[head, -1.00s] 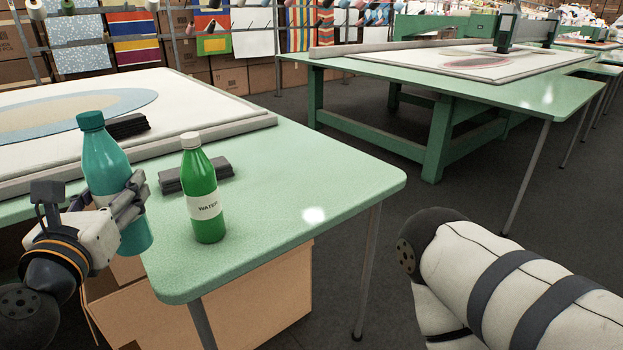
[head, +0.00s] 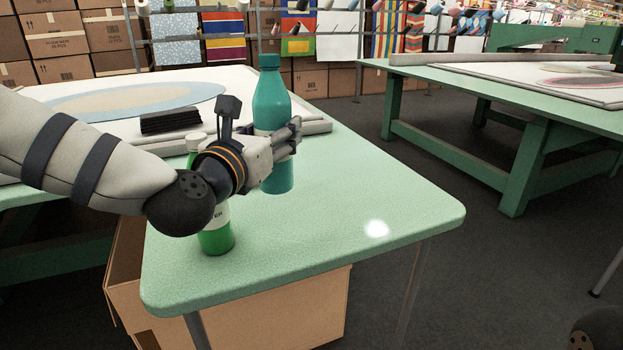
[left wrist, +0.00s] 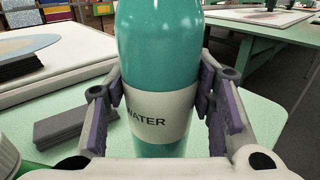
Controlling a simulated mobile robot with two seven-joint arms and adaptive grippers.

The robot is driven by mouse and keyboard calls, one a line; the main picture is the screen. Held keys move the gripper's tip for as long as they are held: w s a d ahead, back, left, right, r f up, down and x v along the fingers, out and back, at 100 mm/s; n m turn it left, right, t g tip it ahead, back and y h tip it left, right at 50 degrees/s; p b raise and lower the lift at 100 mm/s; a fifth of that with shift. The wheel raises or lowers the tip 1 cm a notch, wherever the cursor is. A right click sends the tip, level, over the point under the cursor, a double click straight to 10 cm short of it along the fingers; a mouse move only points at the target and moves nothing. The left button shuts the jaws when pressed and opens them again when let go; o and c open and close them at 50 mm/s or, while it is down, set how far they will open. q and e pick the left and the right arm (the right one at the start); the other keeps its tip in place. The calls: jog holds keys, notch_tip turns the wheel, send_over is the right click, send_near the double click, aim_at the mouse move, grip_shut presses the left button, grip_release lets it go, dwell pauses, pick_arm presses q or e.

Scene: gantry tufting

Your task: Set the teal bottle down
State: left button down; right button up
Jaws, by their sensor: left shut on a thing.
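The teal bottle (head: 271,102) is upright over the green table in the head view, right of the green bottle and farther back. My left gripper (head: 291,136) is shut around its middle. In the left wrist view the teal bottle (left wrist: 160,45) stands between both fingers, its white "WATER" label facing the camera. My gripper hides part of the bottle in the head view. Its base shows against the tabletop; I cannot tell whether it touches. My right gripper is not in view.
The green bottle (head: 216,240) stands on the green table (head: 345,235), partly hidden by my left arm. A dark stack (head: 171,120) lies by the framed white panel. The tabletop right of the bottles is clear. A cardboard box (head: 290,305) is below.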

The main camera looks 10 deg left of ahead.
aim_at(269, 189)
pick_arm(q)
notch_tip(269, 189, down, 10)
jog(key=shift+r+b, duration=0.1)
jog(key=shift+b, duration=0.65)
jog(key=c, duration=1.1)
grip_release()
jog(key=shift+o, duration=0.5)
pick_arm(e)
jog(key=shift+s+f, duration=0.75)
pick_arm(q)
jog(key=shift+s+r, duration=0.15)
jog(key=shift+r, duration=0.05)
jog(key=s+a+p, duration=0.1)
jog(key=s, duration=1)
jog(key=shift+s+a, duration=0.2)
jog(key=shift+s, duration=0.15)
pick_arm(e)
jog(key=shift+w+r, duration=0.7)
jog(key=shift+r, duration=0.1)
pick_arm(q)
jog(key=shift+f, duration=0.1)
